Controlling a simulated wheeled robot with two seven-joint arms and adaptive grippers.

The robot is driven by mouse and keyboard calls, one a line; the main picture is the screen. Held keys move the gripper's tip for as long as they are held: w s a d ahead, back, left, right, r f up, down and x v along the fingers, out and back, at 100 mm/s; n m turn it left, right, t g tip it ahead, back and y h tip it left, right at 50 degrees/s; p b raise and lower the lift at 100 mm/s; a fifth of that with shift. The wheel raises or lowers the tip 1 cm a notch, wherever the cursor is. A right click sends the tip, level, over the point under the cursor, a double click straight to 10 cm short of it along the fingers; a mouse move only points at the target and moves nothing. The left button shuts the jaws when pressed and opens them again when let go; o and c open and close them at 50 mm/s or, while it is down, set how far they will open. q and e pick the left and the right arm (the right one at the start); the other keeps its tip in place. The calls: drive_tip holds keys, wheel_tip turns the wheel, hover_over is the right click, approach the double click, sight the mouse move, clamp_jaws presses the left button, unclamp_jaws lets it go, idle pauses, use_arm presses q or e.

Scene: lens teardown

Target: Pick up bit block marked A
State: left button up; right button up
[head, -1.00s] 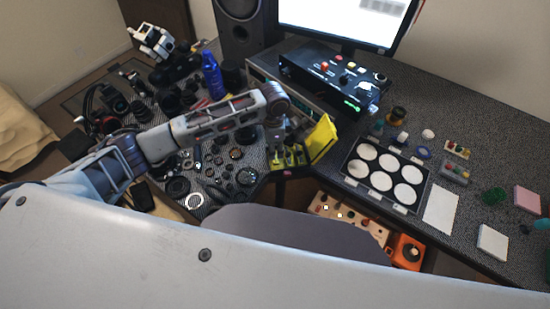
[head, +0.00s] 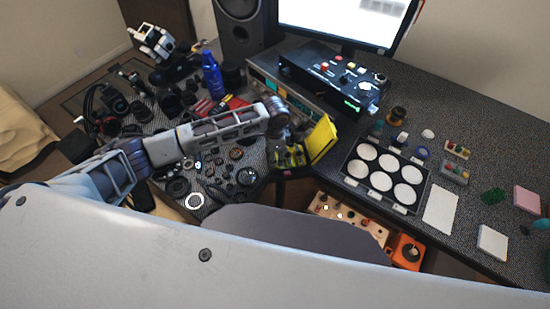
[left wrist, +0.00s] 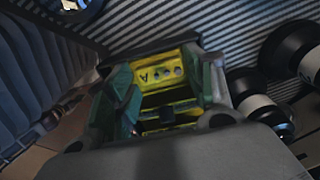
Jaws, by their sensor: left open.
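The bit block marked A (left wrist: 160,72) is yellow, with the letter A and a row of round holes on its face. In the left wrist view it lies between the fingers of my left gripper (left wrist: 165,100), which is open around it. Whether the fingers touch it cannot be told. In the head view my left gripper (head: 286,150) points down at the yellow bit holder by the inner desk edge. Its raised yellow lid (head: 322,138) stands open on the right. The gripper and arm hide much of the holder. My right gripper does not show.
Lens parts (head: 240,177) crowd the desk to the left. A black control box (head: 330,78) stands behind, and a tray with white discs (head: 357,182) lies to the right. An orange box (head: 405,250) sits below the desk edge.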

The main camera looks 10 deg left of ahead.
use_arm(q)
drive_tip(key=shift+f, duration=0.25)
drive_tip(key=c, duration=0.7)
drive_tip(key=shift+o, duration=0.2)
drive_tip(key=shift+r, duration=0.15)
wheel_tip(320, 180, up, 10)
idle(0.4)
